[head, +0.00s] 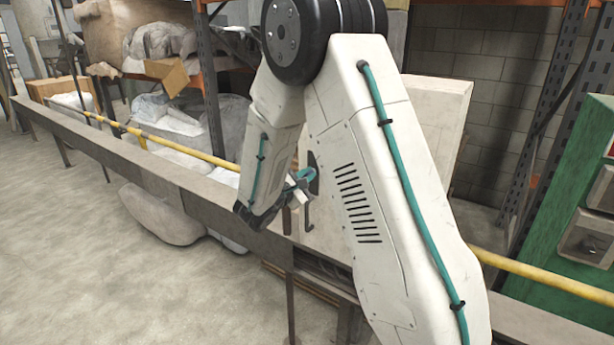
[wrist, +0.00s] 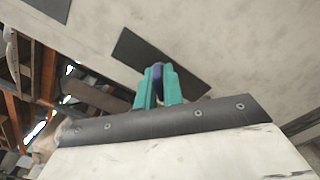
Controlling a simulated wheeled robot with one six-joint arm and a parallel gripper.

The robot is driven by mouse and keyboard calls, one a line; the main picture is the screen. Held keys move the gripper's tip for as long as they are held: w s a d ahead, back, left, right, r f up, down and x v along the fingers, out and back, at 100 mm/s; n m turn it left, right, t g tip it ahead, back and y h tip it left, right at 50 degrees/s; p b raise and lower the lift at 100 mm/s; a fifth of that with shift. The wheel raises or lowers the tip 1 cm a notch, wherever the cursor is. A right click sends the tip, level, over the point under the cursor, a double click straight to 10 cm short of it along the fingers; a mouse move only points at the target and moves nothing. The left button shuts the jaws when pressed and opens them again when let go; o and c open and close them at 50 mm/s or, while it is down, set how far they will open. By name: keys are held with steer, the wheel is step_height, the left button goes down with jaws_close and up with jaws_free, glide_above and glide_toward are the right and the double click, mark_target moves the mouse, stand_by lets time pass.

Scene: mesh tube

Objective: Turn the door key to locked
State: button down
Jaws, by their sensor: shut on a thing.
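The door is a pale panel, seen behind my arm in the head view (head: 440,105) and filling much of the wrist view (wrist: 235,45). A dark rectangular plate (wrist: 135,48) lies on it and looks tilted in the wrist view. The key (wrist: 157,71) shows as a small dark blue piece in front of the plate. My gripper (wrist: 158,84) is shut on it, a teal finger on each side. In the head view my gripper (head: 302,178) is at the panel, beside the dark plate. The key's shaft and the keyhole are hidden, so its angle is unclear.
A grey rail (head: 130,160) and a yellow pipe (head: 190,152) run across in front of the panel. Orange-and-grey racks with wrapped bundles (head: 160,40) stand at the left. A green cabinet (head: 565,190) stands at the right. Bare floor (head: 90,260) lies at the lower left.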

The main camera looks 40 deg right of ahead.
steer(key=n, duration=0.4)
steer(key=shift+n, duration=2.1)
steer(key=c, duration=1.5)
jaws_free()
steer(key=v, duration=0.7)
steer(key=shift+a, duration=0.4)
